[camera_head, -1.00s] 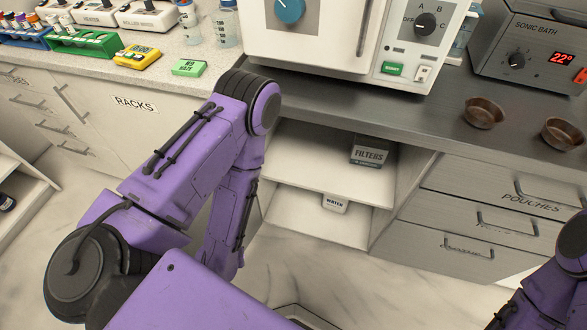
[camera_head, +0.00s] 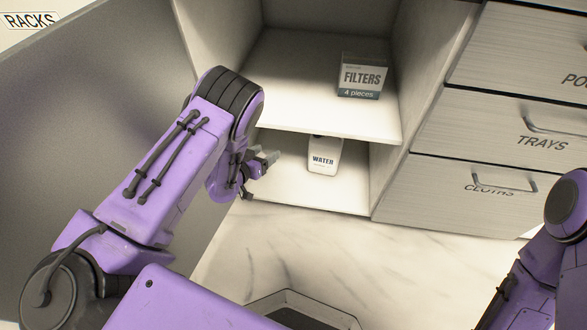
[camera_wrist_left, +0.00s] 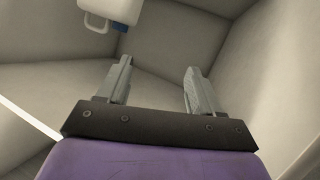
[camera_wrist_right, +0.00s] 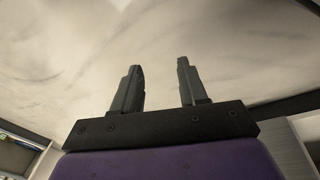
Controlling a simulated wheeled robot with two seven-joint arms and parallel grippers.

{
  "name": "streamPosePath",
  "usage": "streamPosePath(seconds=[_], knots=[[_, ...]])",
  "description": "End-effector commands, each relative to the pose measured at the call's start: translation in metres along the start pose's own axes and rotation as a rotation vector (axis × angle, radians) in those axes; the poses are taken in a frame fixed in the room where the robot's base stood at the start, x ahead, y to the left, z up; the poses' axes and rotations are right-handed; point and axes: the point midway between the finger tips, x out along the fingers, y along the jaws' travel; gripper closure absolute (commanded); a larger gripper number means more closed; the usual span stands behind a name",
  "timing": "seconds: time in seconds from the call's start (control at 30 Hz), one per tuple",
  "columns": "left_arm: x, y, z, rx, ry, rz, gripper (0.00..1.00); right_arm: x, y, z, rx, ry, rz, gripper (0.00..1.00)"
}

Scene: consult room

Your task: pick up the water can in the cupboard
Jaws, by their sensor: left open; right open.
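The water can (camera_head: 323,157) is a small white container with the word WATER. It stands upright on the lower shelf of the open cupboard (camera_head: 300,197); its top is partly hidden by the upper shelf's front edge. In the left wrist view the white can (camera_wrist_left: 108,9) shows at the top left, cut off by the frame, with a handle and a blue part. My left gripper (camera_head: 260,174) is at the lower shelf's left side, left of the can and apart from it. Its jaws (camera_wrist_left: 157,68) are open and empty. My right gripper (camera_wrist_right: 156,68) is open and empty, facing the marble floor.
A FILTERS box (camera_head: 362,76) stands on the upper shelf (camera_head: 290,85), which roofs the lower compartment. Drawers (camera_head: 490,145) with handles flank the cupboard on the right. A large grey panel (camera_head: 95,110) stands at the left. The marble floor (camera_head: 390,260) in front is clear.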

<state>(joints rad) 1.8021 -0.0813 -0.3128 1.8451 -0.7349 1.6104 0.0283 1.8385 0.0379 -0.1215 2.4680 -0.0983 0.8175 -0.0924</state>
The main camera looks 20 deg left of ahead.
Motion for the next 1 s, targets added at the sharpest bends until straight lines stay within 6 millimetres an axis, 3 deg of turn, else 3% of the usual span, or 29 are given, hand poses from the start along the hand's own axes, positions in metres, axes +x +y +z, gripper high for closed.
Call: streamPosePath(seconds=[0.03, 0.1, 0.2, 0.3, 0.53, 1.0], knots=[[0.035, -0.003, 0.032, 0.040, 0.052, 0.075, 0.35, 0.058, -0.007, 0.008, -0.027, -0.020, 0.001, 0.57], [0.064, 0.004, 0.033, 0.093, 0.112, 0.181, 0.35, 0.090, -0.008, 0.015, -0.066, -0.051, 0.002, 0.57], [0.092, 0.015, 0.033, 0.158, 0.171, 0.307, 0.35, 0.124, -0.009, 0.022, -0.112, -0.088, 0.002, 0.57], [0.108, 0.026, 0.031, 0.206, 0.203, 0.398, 0.35, 0.144, -0.009, 0.027, -0.144, -0.114, 0.003, 0.57], [0.116, 0.038, 0.002, 0.262, 0.269, 0.514, 0.35, 0.152, -0.007, 0.037, -0.211, -0.173, 0.001, 0.57], [0.120, 0.043, 0.001, 0.260, 0.270, 0.504, 0.35, 0.157, -0.006, 0.033, -0.210, -0.147, 0.009, 0.57]])
